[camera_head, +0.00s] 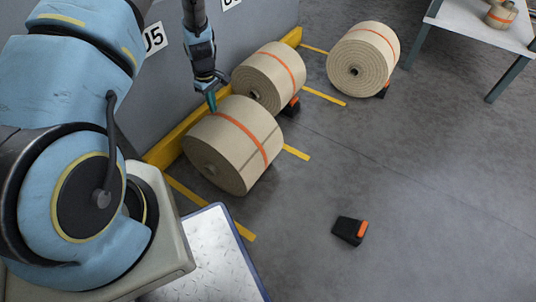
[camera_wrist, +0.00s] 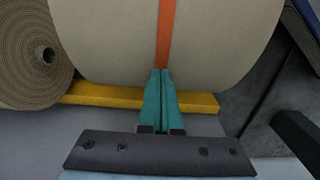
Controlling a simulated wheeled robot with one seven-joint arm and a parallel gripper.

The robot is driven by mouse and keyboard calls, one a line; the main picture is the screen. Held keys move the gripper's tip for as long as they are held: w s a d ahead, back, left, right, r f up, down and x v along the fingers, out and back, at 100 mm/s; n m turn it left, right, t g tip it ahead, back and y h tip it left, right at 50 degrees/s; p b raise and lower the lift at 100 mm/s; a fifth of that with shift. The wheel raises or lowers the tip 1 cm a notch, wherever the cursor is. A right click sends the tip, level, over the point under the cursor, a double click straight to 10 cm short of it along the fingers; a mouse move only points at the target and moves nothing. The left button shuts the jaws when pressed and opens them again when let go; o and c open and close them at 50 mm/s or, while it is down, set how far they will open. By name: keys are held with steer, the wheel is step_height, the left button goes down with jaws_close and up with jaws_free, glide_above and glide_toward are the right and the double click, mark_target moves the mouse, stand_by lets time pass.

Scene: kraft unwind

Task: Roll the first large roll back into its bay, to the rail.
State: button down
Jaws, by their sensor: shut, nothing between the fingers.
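The nearest large kraft roll (camera_head: 228,150), tan with an orange band, lies on its side in the bay between two yellow floor lines. Its wall side is close to the yellow rail (camera_head: 165,150); I cannot tell whether they touch. In the wrist view the roll (camera_wrist: 110,35) fills the top, with the rail (camera_wrist: 85,95) below it. My gripper (camera_head: 211,104) is at the roll's upper wall side. Its teal fingers (camera_wrist: 160,72) are shut and empty, with the tips at the orange band, seemingly against or very near the paper.
A second roll (camera_head: 262,80) lies just beyond, with a chock (camera_head: 291,106) at its floor side. A loose black-and-orange chock (camera_head: 347,230) lies on open floor. A table (camera_head: 470,18) is at top right.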

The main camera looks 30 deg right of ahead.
steer(key=shift+w+a+f+b, duration=0.1)
steer(key=shift+w+a+b, duration=0.15)
steer(key=shift+w+a, duration=0.45)
steer(key=shift+w+a+f+b, duration=0.1)
steer(key=shift+w+a+b, duration=0.15)
steer(key=shift+w, duration=0.75)
steer(key=shift+w+a+f+b, duration=0.1)
steer(key=shift+w+a+b, duration=0.1)
steer(key=shift+w+a, duration=0.5)
steer(key=shift+w+d, duration=0.15)
steer(key=shift+d, duration=0.05)
steer(key=shift+r, duration=0.15)
step_height(320, 180, up, 5)
steer(key=p, duration=0.3)
steer(key=shift+p, duration=0.35)
